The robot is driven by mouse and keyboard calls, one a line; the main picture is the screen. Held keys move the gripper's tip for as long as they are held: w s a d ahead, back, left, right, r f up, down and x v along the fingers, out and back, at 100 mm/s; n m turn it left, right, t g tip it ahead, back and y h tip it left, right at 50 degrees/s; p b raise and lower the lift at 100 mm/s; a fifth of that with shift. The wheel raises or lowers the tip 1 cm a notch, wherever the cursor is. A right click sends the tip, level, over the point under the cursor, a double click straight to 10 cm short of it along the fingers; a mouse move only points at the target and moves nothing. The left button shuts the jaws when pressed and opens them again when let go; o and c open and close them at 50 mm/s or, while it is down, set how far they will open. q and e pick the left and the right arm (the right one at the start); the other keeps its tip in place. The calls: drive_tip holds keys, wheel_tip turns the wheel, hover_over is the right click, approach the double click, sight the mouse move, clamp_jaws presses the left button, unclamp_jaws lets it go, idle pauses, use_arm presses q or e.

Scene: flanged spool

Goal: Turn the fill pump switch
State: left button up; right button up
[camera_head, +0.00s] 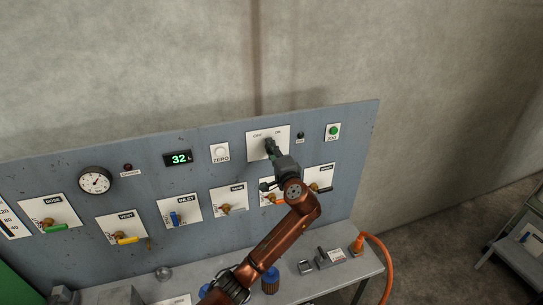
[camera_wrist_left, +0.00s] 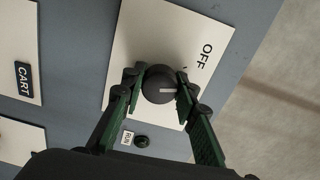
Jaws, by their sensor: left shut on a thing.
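The pump switch is a round dark knob (camera_wrist_left: 158,84) with a white mark, on a white plate (camera_head: 253,149) marked OFF and ON at the upper middle of the grey panel. In the left wrist view the OFF label shows at the upper right of the knob, and the white mark lies level across the knob's right half. My left gripper (camera_head: 270,147) reaches up from below and is shut on the knob. In the left wrist view its green fingers (camera_wrist_left: 157,80) stand on both sides of the knob. The head view hides most of the knob behind the gripper. My right gripper is out of view.
A small dark lamp marked RUN (camera_wrist_left: 142,141) and a green button (camera_head: 333,130) are right of the switch plate. A ZERO button (camera_head: 220,152), a display reading 32 (camera_head: 178,158) and a gauge (camera_head: 96,180) are left. Several valves line the panel below, above a grey shelf (camera_head: 335,279).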

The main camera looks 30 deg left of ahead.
use_arm(q)
drive_tip(key=shift+f+n+b, duration=0.1)
drive_tip(key=shift+n+b, duration=1.15)
drive_tip(key=shift+n, duration=0.45)
drive_tip(key=o, duration=1.2)
drive_tip(key=shift+c, duration=0.2)
drive_tip(key=shift+d, duration=0.1)
drive_tip(key=v, duration=1.2)
